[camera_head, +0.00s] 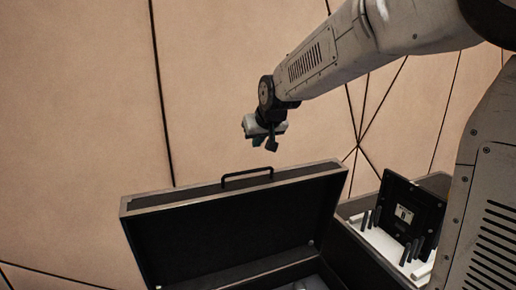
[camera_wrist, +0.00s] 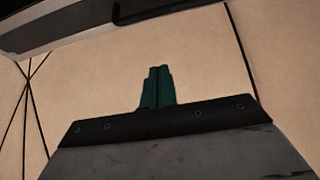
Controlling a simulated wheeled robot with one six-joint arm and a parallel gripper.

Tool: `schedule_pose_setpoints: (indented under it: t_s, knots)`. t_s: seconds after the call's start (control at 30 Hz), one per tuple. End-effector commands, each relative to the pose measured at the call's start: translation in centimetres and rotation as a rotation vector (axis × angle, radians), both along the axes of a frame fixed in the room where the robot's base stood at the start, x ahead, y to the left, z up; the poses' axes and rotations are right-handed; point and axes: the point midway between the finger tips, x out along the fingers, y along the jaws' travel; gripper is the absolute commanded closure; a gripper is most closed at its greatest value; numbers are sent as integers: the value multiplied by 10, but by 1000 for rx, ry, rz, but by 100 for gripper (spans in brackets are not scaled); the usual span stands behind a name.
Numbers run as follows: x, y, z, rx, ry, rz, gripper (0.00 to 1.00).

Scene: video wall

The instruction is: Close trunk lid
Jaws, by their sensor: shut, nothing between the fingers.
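The trunk is a dark case with its lid (camera_head: 225,232) standing open and upright, leaning back. The lid has a black handle (camera_head: 247,177) on its top edge. Part of the lid edge (camera_wrist: 60,38) seems to cross the top of the wrist view. My gripper (camera_head: 271,145) is above and slightly right of the handle, apart from the lid, pointing down. In the wrist view its green fingers (camera_wrist: 158,87) are together with nothing between them. The trunk's inside is mostly cut off by the frame's bottom.
Right of the lid a box (camera_head: 352,208) holds a black panel (camera_head: 408,210) and several dark pegs on a white base. A tan panelled wall (camera_head: 80,110) with dark seams fills the background. The space around my gripper looks clear.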

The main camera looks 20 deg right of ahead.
Motion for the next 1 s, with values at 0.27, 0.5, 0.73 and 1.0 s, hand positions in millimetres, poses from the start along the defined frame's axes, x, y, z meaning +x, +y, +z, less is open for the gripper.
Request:
schedule_pose_setpoints:
  t_s: [0.27, 0.5, 0.73, 1.0]
  knots:
    - [36, 0, -45, -1, 6, 1, 100]
    - [37, 0, -68, 0, 3, 0, 100]
    - [17, 0, -75, -1, 2, -1, 100]
    - [14, 0, -77, -1, 2, 0, 100]
